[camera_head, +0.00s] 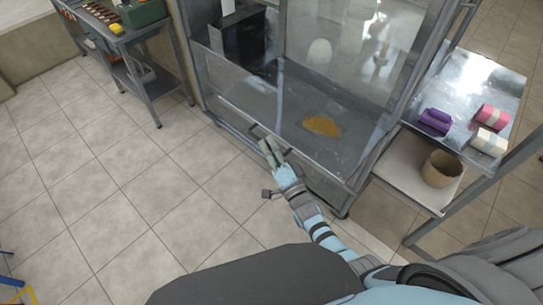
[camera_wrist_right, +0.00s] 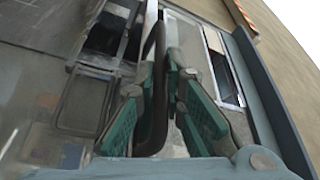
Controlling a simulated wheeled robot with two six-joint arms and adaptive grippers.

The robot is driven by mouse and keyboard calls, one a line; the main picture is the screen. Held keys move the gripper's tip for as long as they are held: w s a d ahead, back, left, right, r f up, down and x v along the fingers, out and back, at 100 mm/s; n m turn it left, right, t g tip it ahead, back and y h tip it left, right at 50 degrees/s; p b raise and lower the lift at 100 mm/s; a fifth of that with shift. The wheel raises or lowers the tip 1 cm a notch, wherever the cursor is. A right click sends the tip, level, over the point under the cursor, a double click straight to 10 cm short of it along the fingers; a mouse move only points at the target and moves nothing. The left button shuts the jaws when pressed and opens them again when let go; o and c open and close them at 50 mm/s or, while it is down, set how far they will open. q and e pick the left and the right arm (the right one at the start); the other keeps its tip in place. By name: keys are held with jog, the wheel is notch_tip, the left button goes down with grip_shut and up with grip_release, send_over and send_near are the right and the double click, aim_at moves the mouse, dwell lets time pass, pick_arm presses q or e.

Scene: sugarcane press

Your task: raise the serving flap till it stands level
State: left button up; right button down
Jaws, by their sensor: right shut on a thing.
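The serving flap (camera_head: 243,103) is at the front of the glass-sided metal cabinet, in the middle of the head view. It looks like a clear panel with a grey lower rim; its exact tilt is hard to tell. My right gripper (camera_head: 270,152) is at this rim, on a dark bar handle (camera_head: 257,131). In the right wrist view, the green-padded fingers of the right gripper (camera_wrist_right: 163,85) are on both sides of the dark handle bar (camera_wrist_right: 153,90), shut on it. The fingers partly hide the handle in the head view. My left gripper is not in view.
An orange-brown heap (camera_head: 322,126) shows inside the cabinet (camera_head: 205,70). A side table (camera_head: 150,30) stands at upper left.

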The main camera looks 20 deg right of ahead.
jog(key=shift+w+r, duration=0.1)
jog(key=shift+r, duration=0.15)
jog(key=c, duration=1.7)
grip_release()
jog(key=v, duration=1.2)
jog(key=shift+d, duration=0.1)
